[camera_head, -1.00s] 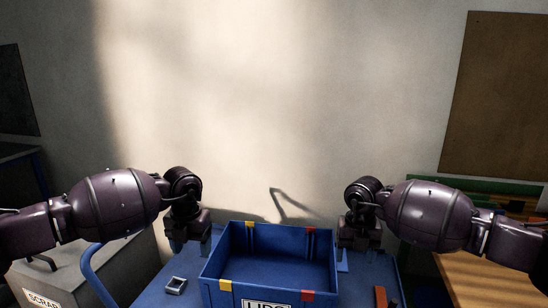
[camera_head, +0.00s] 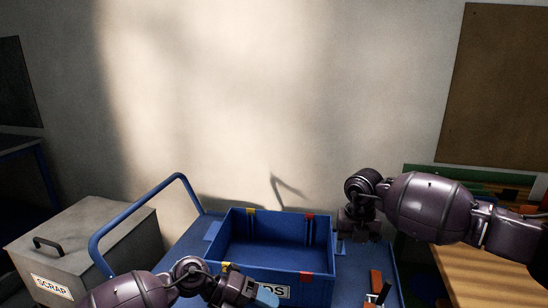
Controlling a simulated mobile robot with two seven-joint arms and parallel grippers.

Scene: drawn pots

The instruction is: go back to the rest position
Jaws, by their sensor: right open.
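My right gripper (camera_head: 350,243) hangs fingers down just beyond the right wall of the blue crate (camera_head: 222,240), with no object seen between its fingers. It is open. My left gripper (camera_head: 262,298) is low in front of the crate, near the bottom edge of the view. It covers part of the crate's front wall and label. The crate's visible inside looks empty.
The crate stands on a blue trolley (camera_head: 190,246) with a tube handle (camera_head: 140,208). An orange-red block (camera_head: 376,281) lies right of the crate. A grey scrap bin (camera_head: 95,240) stands left, a wooden bench (camera_head: 480,275) right. A wall is behind.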

